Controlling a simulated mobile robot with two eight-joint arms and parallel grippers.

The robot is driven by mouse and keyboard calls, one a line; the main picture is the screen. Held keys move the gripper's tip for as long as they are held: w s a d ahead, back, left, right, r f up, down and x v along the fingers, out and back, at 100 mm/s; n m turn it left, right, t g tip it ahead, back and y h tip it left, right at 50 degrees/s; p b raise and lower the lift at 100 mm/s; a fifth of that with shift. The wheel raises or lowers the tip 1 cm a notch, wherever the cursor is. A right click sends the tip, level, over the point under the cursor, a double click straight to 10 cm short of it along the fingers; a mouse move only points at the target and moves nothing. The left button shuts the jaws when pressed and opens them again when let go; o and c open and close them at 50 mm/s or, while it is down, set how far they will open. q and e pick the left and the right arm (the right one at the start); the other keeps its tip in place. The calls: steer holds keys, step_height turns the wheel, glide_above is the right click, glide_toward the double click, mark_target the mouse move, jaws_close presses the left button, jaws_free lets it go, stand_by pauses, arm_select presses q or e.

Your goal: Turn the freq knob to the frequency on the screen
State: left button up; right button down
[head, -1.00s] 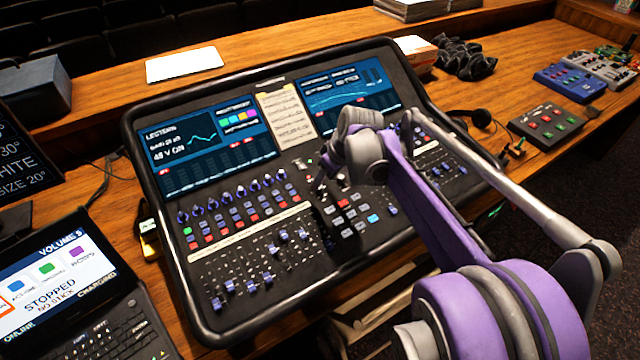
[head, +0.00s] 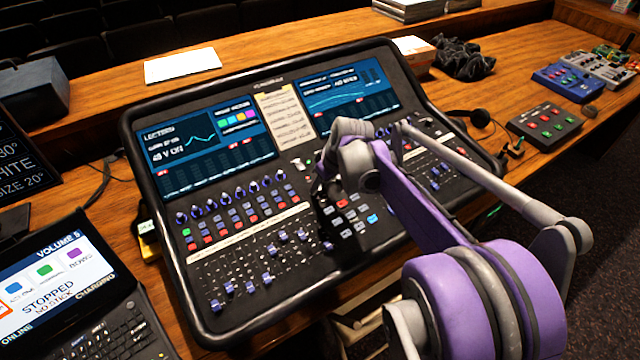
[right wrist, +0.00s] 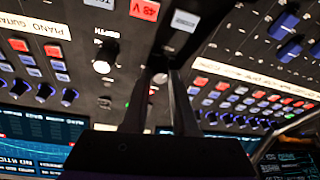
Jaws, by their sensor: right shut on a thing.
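The mixing desk (head: 290,325) fills the middle of the head view. Its right screen (head: 345,92) shows a blue curve under lines of text too small to read surely. My right gripper (right wrist: 160,72) reaches down to the panel. In the right wrist view its two dark fingers are shut on a small knob (right wrist: 160,78), mostly hidden between them; its label cannot be read. In the head view my right arm covers the area of the gripped knob. My left gripper is not in view.
A left screen (head: 205,145) shows a curve and "48 V ON". A paper note (head: 285,118) lies between the screens. Rows of faders and coloured buttons surround the gripper. A laptop (head: 85,290) is at front left, a black button box (head: 545,127) at right.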

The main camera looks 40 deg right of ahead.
steer(key=shift+m, duration=0.3)
steer(key=m+h, duration=0.1)
steer(key=m, duration=0.2)
steer(key=shift+a, duration=0.1)
steer(key=m+h, duration=0.1)
steer(key=m, duration=0.3)
steer(key=shift+a+m+g, duration=0.1)
steer(key=shift+m+g, duration=0.2)
steer(key=m, duration=0.3)
steer(key=m+g+h, duration=0.1)
steer(key=m, duration=0.2)
steer(key=shift+m+h, duration=0.3)
steer(key=c, duration=0.7)
jaws_free()
steer(key=shift+r, duration=0.1)
